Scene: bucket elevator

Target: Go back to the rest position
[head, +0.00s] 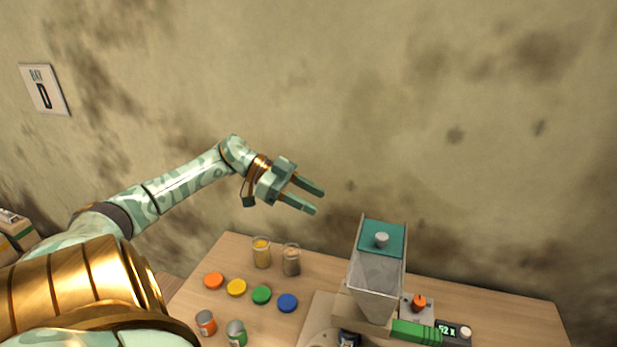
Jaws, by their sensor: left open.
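My left gripper (311,198) is raised in front of the stained wall, above the back of the wooden table. Its two green fingers are apart, with nothing between them. The left arm comes in from the left and reaches up to the middle of the picture. The gripper touches nothing on the table. My right gripper is not in the picture.
On the table (500,295) stand a hopper (378,275) with a teal lid, two jars (262,252) (291,260), several coloured discs (262,294) and two cans (206,322) (237,332). An orange knob (419,301) and display (448,331) sit right of the hopper. Boxes (18,232) stand far left.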

